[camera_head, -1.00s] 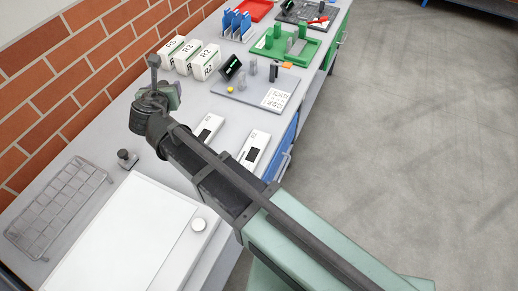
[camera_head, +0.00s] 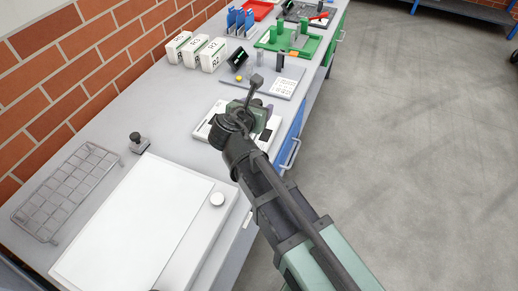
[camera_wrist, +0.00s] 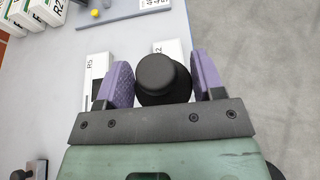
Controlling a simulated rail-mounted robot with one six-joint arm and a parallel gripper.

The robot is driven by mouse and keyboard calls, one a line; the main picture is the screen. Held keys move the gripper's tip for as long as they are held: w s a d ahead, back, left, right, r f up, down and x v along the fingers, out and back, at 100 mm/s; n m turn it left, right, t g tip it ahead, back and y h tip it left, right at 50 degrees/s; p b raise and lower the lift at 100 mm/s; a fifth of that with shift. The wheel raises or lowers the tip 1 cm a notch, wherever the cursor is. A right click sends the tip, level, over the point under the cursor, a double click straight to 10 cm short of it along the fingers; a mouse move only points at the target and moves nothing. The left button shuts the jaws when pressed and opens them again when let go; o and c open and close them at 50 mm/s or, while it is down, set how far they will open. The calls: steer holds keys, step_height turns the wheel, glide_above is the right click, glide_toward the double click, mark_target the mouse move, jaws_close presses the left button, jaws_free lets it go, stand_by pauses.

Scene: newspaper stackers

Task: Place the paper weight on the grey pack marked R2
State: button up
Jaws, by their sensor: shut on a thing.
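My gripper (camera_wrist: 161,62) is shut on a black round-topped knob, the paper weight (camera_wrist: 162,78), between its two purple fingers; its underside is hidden. In the wrist view the paper weight overlaps a flat pale pack whose label ends in 2 (camera_wrist: 178,45); whether they touch cannot be told. A second flat pack marked R5 (camera_wrist: 95,68) lies left of it. In the head view my gripper (camera_head: 257,116) covers much of these two packs. Upright white boxes stand farther back, one marked R2 (camera_head: 213,57); it also shows in the wrist view (camera_wrist: 58,10).
A grey board (camera_head: 268,82) lies beyond the packs, with a green tray (camera_head: 290,42) behind it. A black-knobbed object (camera_head: 137,141), a wire rack (camera_head: 68,190) and a white panel (camera_head: 135,225) are nearer. A brick wall borders the left.

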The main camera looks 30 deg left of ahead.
step_height(320, 180, down, 13)
steer(key=b, duration=1)
steer(key=shift+r, duration=0.45)
steer(key=shift+f, duration=0.2)
steer(key=o, duration=1.2)
steer(key=shift+c, duration=0.2)
steer(key=shift+r, duration=0.2)
steer(key=p+v, duration=0.5)
steer(key=v, duration=0.7)
steer(key=w+d+f+m+g+h, duration=0.3)
steer(key=w+d+m, duration=0.5)
steer(key=d, duration=0.4)
steer(key=w+d+f+m+g+h, duration=0.35)
steer(key=w+d+m, duration=0.35)
steer(key=d+m, duration=0.45)
steer(key=s+d+f+m+g+y, duration=0.1)
steer(key=d+f+m+g+y, duration=0.1)
steer(key=d+m, duration=0.7)
steer(key=s+d+f+m+g+y, duration=0.1)
steer(key=d+f+m+g+y, duration=0.1)
steer(key=d+m+g, duration=0.3)
steer(key=d+m, duration=0.4)
steer(key=d, duration=0.6)
steer(key=shift+d, duration=0.2)
